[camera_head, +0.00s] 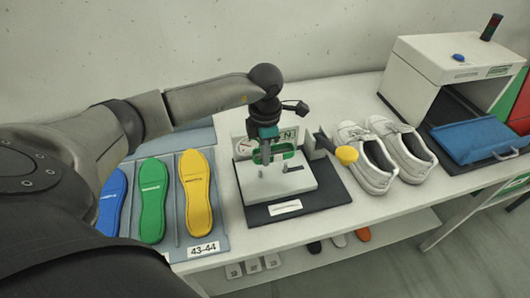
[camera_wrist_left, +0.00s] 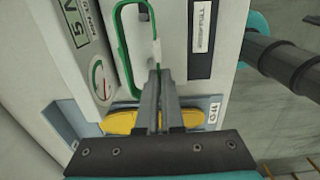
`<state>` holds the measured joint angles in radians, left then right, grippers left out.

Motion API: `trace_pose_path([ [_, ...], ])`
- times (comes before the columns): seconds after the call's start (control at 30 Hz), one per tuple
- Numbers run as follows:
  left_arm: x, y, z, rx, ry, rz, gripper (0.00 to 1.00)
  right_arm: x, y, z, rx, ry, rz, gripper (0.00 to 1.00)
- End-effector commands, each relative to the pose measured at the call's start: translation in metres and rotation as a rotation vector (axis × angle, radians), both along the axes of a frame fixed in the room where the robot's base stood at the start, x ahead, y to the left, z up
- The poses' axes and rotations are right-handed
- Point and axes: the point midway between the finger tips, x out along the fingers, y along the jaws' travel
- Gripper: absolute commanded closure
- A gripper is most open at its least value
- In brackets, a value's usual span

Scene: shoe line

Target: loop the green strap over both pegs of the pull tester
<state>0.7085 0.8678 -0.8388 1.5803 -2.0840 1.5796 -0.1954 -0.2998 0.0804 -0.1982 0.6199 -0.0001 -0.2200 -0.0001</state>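The pull tester (camera_head: 299,184) is a white block on a dark base plate, with a gauge panel at its back. It also shows in the left wrist view, with its round gauge (camera_wrist_left: 102,80). My left gripper (camera_head: 264,158) points down above the tester. In the left wrist view its fingers (camera_wrist_left: 157,74) are closed on the green strap (camera_wrist_left: 122,35), a narrow loop with a pale section by the fingertips. In the head view, the strap (camera_head: 285,153) hangs above the block. Small upright pegs (camera_head: 260,173) stand low on the block; whether the strap touches one is unclear.
Blue, green and yellow insoles (camera_head: 196,195) lie in a tray at left. A yellow knob (camera_head: 347,155) sticks out at the tester's right. White shoes (camera_head: 368,160) stand beyond it, then a white machine (camera_head: 440,65) with a blue tray (camera_head: 475,138).

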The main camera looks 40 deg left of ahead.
Motion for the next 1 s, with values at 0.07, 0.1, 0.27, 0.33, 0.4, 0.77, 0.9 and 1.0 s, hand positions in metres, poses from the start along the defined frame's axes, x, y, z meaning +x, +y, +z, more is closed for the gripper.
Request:
trace_pose_path([
  [0.07, 0.000, 0.000, -0.008, -0.001, -0.001, 0.000, 1.00, 0.000, 0.000, -0.007, -0.001, 0.000, 0.000, 1.00],
  [0.1, 0.000, 0.000, -0.011, -0.001, -0.001, 0.000, 1.00, 0.000, 0.000, -0.009, -0.001, 0.000, 0.000, 1.00],
  [0.27, 0.000, 0.000, -0.022, 0.000, -0.001, 0.000, 1.00, 0.000, 0.000, -0.017, -0.001, 0.000, 0.000, 1.00],
  [0.33, 0.000, 0.000, -0.027, 0.000, -0.001, 0.000, 1.00, 0.000, 0.000, -0.021, -0.001, -0.001, 0.000, 1.00],
  [0.4, 0.000, 0.000, -0.032, 0.000, -0.001, 0.000, 1.00, 0.000, 0.000, -0.024, -0.001, -0.001, 0.000, 1.00],
  [0.77, 0.000, 0.000, -0.057, 0.001, -0.001, 0.000, 1.00, 0.000, 0.000, -0.045, 0.000, 0.000, 0.001, 1.00],
  [0.9, 0.000, 0.000, -0.066, 0.000, -0.001, 0.000, 1.00, 0.000, 0.000, -0.053, 0.000, 0.000, 0.002, 1.00],
  [1.0, 0.000, 0.000, -0.071, 0.000, -0.001, 0.000, 1.00, 0.000, 0.000, -0.057, 0.000, 0.000, 0.002, 1.00],
])
